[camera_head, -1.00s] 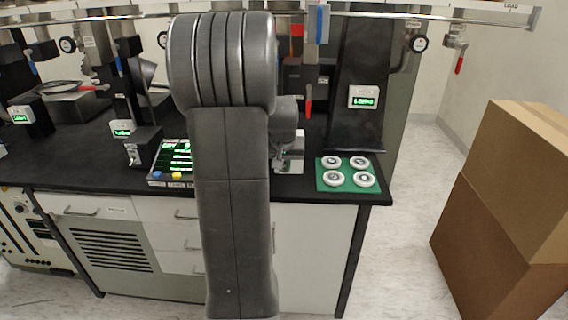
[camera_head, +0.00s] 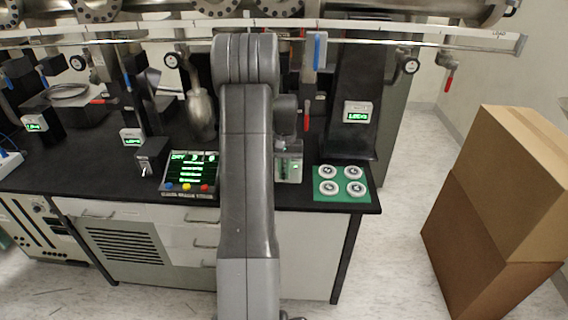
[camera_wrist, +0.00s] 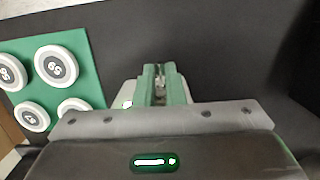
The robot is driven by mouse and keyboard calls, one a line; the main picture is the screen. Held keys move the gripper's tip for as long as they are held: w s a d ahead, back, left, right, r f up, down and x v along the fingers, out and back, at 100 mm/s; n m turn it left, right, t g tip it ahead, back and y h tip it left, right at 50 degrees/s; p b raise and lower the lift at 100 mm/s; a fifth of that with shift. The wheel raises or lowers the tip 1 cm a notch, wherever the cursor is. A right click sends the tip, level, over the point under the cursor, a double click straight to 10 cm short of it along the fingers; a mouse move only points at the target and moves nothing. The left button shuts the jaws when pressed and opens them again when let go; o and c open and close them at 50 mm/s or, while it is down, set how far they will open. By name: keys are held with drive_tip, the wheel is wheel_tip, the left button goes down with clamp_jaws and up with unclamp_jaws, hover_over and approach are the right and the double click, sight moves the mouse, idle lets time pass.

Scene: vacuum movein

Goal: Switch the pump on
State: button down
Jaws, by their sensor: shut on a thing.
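My gripper (camera_head: 288,163) is at the bench's front edge, between the lit screen and the green mat, partly hidden by my arm. In the wrist view its two green fingers (camera_wrist: 162,86) are close together around a small metallic piece (camera_wrist: 160,78). This looks like a switch lever, but it is too small and too covered to tell its position. A pale plate or box (camera_wrist: 126,96) shows behind the fingers. Another small dark box with a metal lever (camera_head: 151,158) stands left of the screen. I cannot tell which unit is the pump.
A screen with coloured buttons (camera_head: 190,174) stands left of my arm. A green mat (camera_head: 320,190) with several round white pieces lies to the right. A rail (camera_head: 440,42) crosses above. Brown boxes (camera_head: 500,190) stand on the floor at right.

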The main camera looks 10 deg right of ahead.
drive_tip(key=shift+w+r+g+p, duration=0.15)
drive_tip(key=shift+g+p, duration=0.25)
drive_tip(key=shift+p, duration=0.2)
drive_tip(key=c, duration=1.5)
unclamp_jaws()
drive_tip(key=v, duration=0.4)
drive_tip(key=b+v, duration=0.1)
drive_tip(key=v, duration=0.8)
drive_tip(key=shift+w+d+r, duration=0.1)
drive_tip(key=shift+d+r, duration=0.2)
